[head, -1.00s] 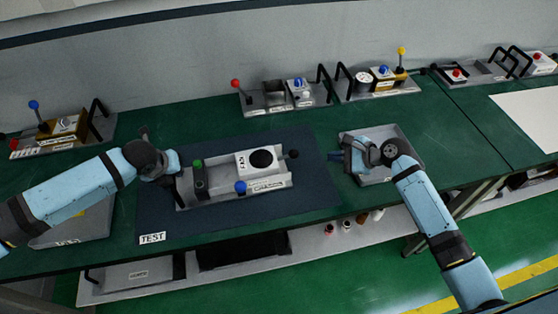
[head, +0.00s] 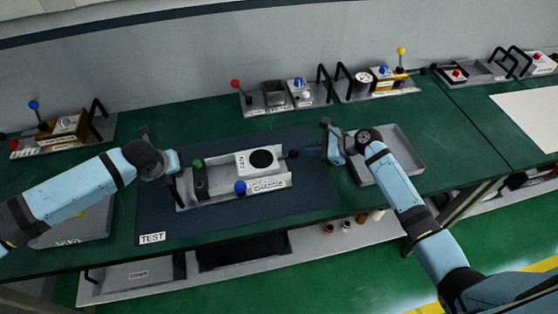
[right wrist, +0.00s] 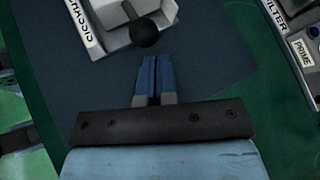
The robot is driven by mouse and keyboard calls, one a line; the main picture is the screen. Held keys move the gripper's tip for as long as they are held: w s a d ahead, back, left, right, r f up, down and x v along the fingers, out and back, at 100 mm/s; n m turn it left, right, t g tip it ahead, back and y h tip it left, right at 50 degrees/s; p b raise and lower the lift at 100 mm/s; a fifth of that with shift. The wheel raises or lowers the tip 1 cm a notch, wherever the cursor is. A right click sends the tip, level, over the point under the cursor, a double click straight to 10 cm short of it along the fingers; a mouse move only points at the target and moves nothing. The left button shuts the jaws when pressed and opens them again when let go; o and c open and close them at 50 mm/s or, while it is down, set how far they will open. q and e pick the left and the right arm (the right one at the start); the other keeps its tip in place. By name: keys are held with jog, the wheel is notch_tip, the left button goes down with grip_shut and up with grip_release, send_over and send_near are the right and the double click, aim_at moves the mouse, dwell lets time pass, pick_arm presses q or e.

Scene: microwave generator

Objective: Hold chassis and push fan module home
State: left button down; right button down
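The grey chassis (head: 225,195) lies on the dark blue mat with its labelled side toward me. The fan module (head: 245,161), a white block with a black round disc, sits in the right part of the chassis. A black ball knob (head: 293,154) sticks out at the right end; it also shows in the right wrist view (right wrist: 145,33). My left gripper (head: 178,173) is at the chassis's left end, its fingertips partly hidden. My right gripper (head: 313,151) is just right of the knob. In the right wrist view its blue fingers (right wrist: 150,80) are together and empty, pointing at the knob with a small gap.
A blue ball (head: 240,187) and a green-topped post (head: 198,176) stand on the chassis. An empty grey tray (head: 408,168) lies to the right, beneath my right arm. Other labelled units with levers stand along the back. The TEST mat (head: 200,226) is clear in front.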

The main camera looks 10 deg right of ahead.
jog(key=shift+w+a+f, duration=0.25)
jog(key=shift+a+f, duration=0.3)
jog(key=shift+f, duration=0.15)
jog(key=shift+a, duration=0.2)
dwell(1.5)
